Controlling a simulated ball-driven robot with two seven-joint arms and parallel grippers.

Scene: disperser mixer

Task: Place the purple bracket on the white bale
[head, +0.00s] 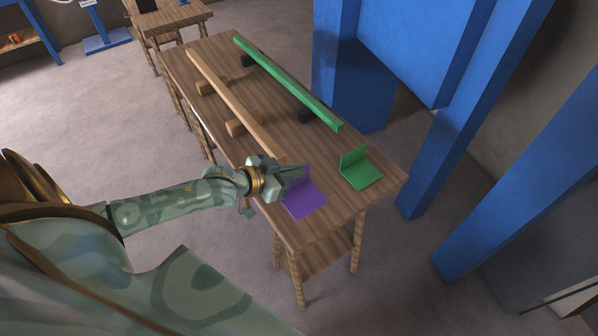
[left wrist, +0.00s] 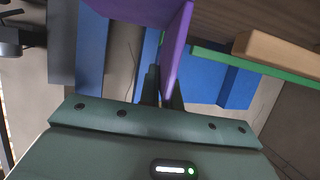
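The purple bracket (head: 306,203) is an L-shaped piece at the near end of the wooden table, its flat plate down and its other plate upright. I cannot tell whether it touches the tabletop. My left gripper (head: 298,173) is at the upright plate. In the left wrist view, the purple plate (left wrist: 176,50) stands between the two dark fingers of my left gripper (left wrist: 165,88), which sit close against its sides. I see no white bale in either view. My right gripper is not in view.
On the wooden table (head: 330,215) lie a green bracket (head: 361,170), a long green bar (head: 290,82) and a long tan bar (head: 232,98) on small blocks. Blue posts (head: 470,110) rise right of the table. Another wooden table (head: 170,18) stands behind; open floor is at left.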

